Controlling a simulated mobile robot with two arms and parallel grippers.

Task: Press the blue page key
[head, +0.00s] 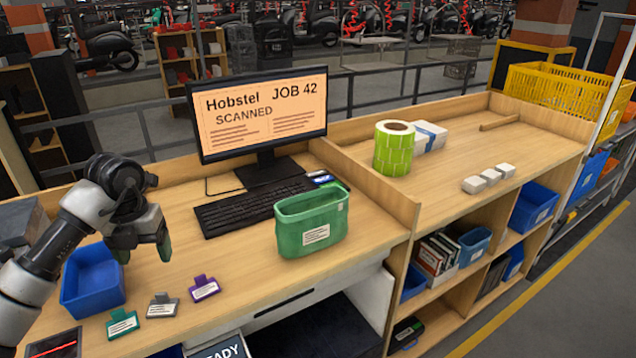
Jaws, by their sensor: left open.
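A small blue and white item (321,178) lies at the right end of the black keyboard (250,208), behind the green bin (311,222). It is too small to tell whether it bears the blue page key, and I make out no page key elsewhere. The monitor (262,112) behind the keyboard reads "Hobstel JOB 42 SCANNED". My left gripper (145,250) is open and empty, fingers pointing down, above the left part of the desk and beside the blue tray. It is well to the left of the keyboard. My right gripper is out of view.
A blue tray (92,285) stands below my left arm. Green, grey and purple (204,288) tags lie on the desk near its front. A wooden divider (365,185) separates the right bench, which holds a green label roll (393,150) and white blocks (488,178).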

